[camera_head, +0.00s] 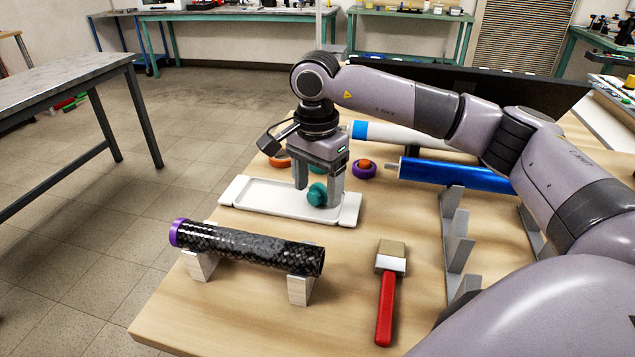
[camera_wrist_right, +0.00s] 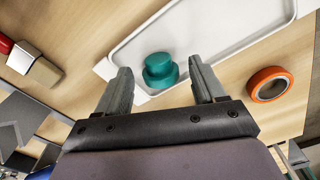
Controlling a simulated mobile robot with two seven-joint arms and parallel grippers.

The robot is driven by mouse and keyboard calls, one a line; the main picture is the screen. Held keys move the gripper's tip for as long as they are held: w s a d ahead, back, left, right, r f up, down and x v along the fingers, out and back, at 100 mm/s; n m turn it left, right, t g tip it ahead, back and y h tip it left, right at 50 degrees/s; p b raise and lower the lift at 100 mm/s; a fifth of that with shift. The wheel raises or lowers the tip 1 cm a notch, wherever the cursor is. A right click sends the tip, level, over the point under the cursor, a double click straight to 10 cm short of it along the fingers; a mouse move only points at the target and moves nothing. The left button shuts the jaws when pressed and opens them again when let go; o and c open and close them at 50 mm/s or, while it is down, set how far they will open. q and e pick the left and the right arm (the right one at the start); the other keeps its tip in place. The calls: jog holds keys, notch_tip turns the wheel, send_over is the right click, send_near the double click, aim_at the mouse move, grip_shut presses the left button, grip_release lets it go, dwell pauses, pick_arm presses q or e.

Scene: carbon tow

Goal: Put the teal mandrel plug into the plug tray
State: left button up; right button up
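The teal mandrel plug (camera_head: 317,194) is a short stepped round piece. It appears to rest in the white plug tray (camera_head: 262,203), toward the tray's right end in the head view. In the right wrist view the plug (camera_wrist_right: 161,70) shows over the white floor of the tray (camera_wrist_right: 214,25), close to one rim. My right gripper (camera_head: 318,192) points down over the tray with its fingers apart, one on each side of the plug. In the right wrist view gaps show between the plug and both fingers (camera_wrist_right: 160,78). My left gripper is not in view.
A black woven tube with a purple end (camera_head: 248,248) lies on two blocks in front of the tray. A red-handled brush (camera_head: 387,295) lies to the right. Blue (camera_head: 455,174) and white rolls lie behind.

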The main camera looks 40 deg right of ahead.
aim_at(316, 190)
notch_tip(316, 190, up, 12)
jog(key=p, duration=0.1)
jog(key=shift+r, duration=0.15)
dwell(0.3)
jog(key=shift+a, duration=0.15)
dwell(0.4)
